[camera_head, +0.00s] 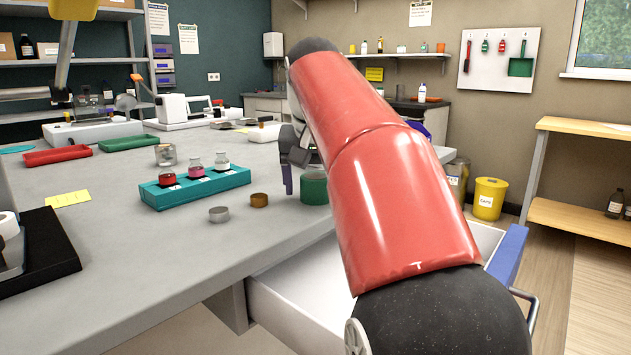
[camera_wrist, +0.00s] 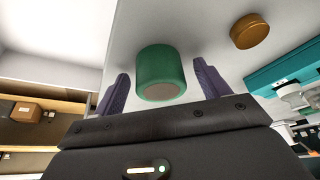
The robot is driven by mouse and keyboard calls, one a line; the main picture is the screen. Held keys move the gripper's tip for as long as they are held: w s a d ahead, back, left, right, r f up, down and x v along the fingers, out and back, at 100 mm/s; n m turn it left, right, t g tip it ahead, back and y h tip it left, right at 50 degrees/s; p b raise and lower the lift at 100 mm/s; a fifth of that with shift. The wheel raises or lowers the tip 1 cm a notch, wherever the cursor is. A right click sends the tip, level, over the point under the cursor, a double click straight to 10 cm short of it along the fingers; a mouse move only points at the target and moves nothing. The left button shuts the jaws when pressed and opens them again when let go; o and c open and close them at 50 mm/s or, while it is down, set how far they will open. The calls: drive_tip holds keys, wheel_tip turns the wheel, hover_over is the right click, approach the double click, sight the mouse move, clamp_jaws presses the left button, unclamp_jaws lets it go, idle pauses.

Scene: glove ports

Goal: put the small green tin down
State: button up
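The small green tin (camera_head: 314,189) appears to stand upright on the grey counter near its front edge, partly hidden by my red arm in the head view. In the wrist view the green tin (camera_wrist: 161,66) lies between the two purple fingers of my gripper (camera_wrist: 161,70), with its pale grey round end face towards the camera. A narrow gap shows between the tin and each finger, so my gripper is open around it and not clamped on it. In the head view only one finger of my gripper (camera_head: 290,180) shows clearly, just left of the tin.
A brown cap (camera_head: 259,200) and a grey metal lid (camera_head: 219,214) lie left of the tin. A teal rack (camera_head: 196,187) with several small jars stands behind them. An open white drawer (camera_head: 300,288) juts out below the counter edge.

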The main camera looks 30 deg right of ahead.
drive_tip(key=p+v, duration=0.2)
drive_tip(key=v, duration=0.5)
drive_tip(key=shift+r, duration=0.35)
drive_tip(key=shift+s+a, duration=0.1)
drive_tip(key=shift+s, duration=0.05)
